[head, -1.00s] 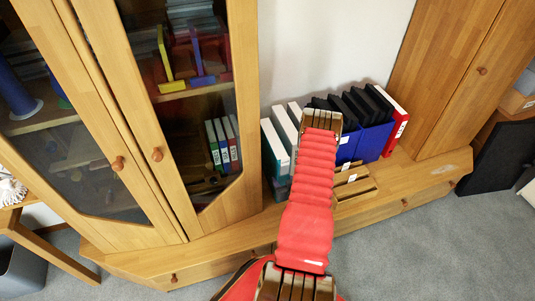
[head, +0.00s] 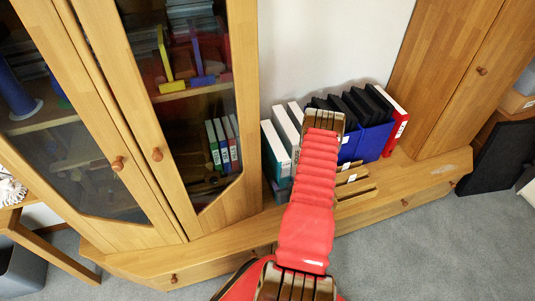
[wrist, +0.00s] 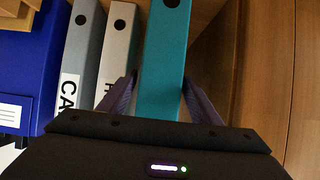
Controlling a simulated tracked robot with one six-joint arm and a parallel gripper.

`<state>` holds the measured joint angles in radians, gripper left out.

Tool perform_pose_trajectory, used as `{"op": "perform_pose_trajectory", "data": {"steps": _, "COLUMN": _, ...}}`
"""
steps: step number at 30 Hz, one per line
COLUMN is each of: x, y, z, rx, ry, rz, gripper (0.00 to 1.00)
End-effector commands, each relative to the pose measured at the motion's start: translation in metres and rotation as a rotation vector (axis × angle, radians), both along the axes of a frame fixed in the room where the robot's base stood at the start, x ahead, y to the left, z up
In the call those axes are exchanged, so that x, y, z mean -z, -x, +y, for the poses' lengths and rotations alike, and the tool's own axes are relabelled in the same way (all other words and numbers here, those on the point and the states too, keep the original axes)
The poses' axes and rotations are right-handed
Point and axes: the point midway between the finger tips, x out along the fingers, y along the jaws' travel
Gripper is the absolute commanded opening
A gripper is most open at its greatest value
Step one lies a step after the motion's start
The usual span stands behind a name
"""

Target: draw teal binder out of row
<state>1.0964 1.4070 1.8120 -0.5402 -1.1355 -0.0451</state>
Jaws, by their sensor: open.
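The teal binder (wrist: 164,60) stands upright in the wrist view, its spine facing my gripper and a dark finger hole near the top. My gripper (wrist: 160,92) is open, with one finger on each side of the binder's lower part. Whether the fingers touch it I cannot tell. The left finger is in the gap between the teal binder and a white binder (wrist: 117,48). In the head view the teal binder (head: 281,164) is at the left end of the row; my arm hides the fingers.
A grey binder (wrist: 82,55) and a blue box file (wrist: 28,60) stand left of the white one in the wrist view. A wooden panel (wrist: 250,60) is to the right. In the head view, a glass-door cabinet (head: 237,195) flanks the row on the left, and a red binder (head: 398,125) ends it.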

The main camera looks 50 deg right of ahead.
Motion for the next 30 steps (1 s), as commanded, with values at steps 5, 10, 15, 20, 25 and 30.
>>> {"op": "perform_pose_trajectory", "data": {"steps": 5, "x": -0.001, "y": 0.001, "z": 0.0, "rx": 0.0, "ry": 0.001, "rz": -0.001, "gripper": 0.58}}
{"op": "perform_pose_trajectory", "data": {"steps": 10, "x": -0.005, "y": 0.007, "z": 0.003, "rx": 0.001, "ry": 0.0, "rz": 0.0, "gripper": 0.58}}
{"op": "perform_pose_trajectory", "data": {"steps": 15, "x": -0.01, "y": 0.014, "z": 0.008, "rx": 0.0, "ry": 0.001, "rz": -0.001, "gripper": 0.58}}
{"op": "perform_pose_trajectory", "data": {"steps": 20, "x": -0.014, "y": 0.021, "z": 0.012, "rx": 0.0, "ry": 0.001, "rz": -0.001, "gripper": 0.58}}
{"op": "perform_pose_trajectory", "data": {"steps": 25, "x": -0.019, "y": 0.028, "z": 0.016, "rx": 0.0, "ry": 0.001, "rz": -0.001, "gripper": 0.58}}
{"op": "perform_pose_trajectory", "data": {"steps": 30, "x": -0.023, "y": 0.036, "z": 0.021, "rx": 0.001, "ry": 0.001, "rz": -0.001, "gripper": 0.58}}
